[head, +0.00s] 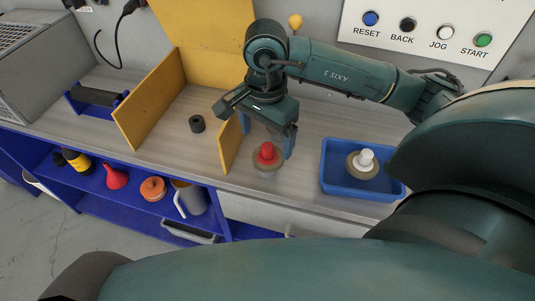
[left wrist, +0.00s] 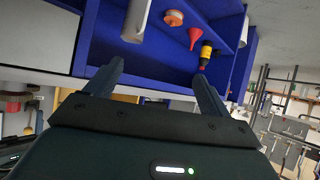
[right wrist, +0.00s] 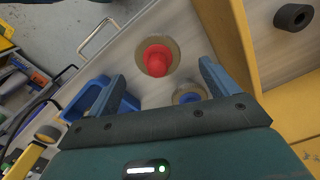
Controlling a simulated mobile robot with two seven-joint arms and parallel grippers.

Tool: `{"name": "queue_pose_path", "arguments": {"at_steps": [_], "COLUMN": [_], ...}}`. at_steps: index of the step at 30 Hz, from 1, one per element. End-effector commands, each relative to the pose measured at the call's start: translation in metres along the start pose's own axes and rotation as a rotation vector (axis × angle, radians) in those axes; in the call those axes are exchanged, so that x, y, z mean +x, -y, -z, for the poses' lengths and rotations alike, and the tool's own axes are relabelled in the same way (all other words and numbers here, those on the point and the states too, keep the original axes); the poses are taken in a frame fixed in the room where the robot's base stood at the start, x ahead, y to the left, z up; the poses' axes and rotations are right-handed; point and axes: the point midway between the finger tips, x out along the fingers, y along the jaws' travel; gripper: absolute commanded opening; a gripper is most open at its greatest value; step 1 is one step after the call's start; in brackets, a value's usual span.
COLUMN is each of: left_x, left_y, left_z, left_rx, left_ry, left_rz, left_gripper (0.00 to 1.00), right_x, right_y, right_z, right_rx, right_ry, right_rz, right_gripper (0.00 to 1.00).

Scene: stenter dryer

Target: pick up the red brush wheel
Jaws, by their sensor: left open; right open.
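The red brush wheel (head: 267,153) stands on the worktop, a red knob on a tan bristle disc. It also shows in the right wrist view (right wrist: 157,60). My right gripper (head: 268,134) is open just above and behind it, fingers pointing down. In the right wrist view the wheel appears between and slightly beyond the open fingertips, with nothing held. My left gripper (left wrist: 158,70) is open and empty in the left wrist view, facing the blue shelf; I cannot make it out in the head view.
A blue tray (head: 334,186) with a white-knobbed brush wheel (head: 366,159) lies to the right. A blue-knobbed wheel (right wrist: 188,97) stands behind the red one. A yellow divider (head: 231,146) is close on the left, with a black ring (head: 197,124) beyond. A button panel (head: 430,28) is above.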

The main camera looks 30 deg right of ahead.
Motion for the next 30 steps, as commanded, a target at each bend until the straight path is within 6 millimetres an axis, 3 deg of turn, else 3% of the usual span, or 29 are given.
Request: {"name": "queue_pose_path", "arguments": {"at_steps": [9,18,30], "left_x": [-0.004,-0.002,-0.002], "left_y": [0.003,0.004,0.005], "left_z": [-0.003,-0.004,0.0], "left_rx": [-0.005,-0.008,-0.008], "left_ry": [0.027,0.03,0.022], "left_rz": [0.011,0.016,0.017], "left_gripper": [0.82,0.82,0.82], "right_x": [0.043,0.049,0.049], "right_y": [-0.005,-0.004,-0.004], "right_z": [0.002,0.002,0.002], "right_rx": [0.001,0.0,0.0], "right_ry": [0.001,0.0,0.0], "right_rz": [-0.006,-0.001,-0.002], "right_gripper": [0.86,0.86,0.55]}}
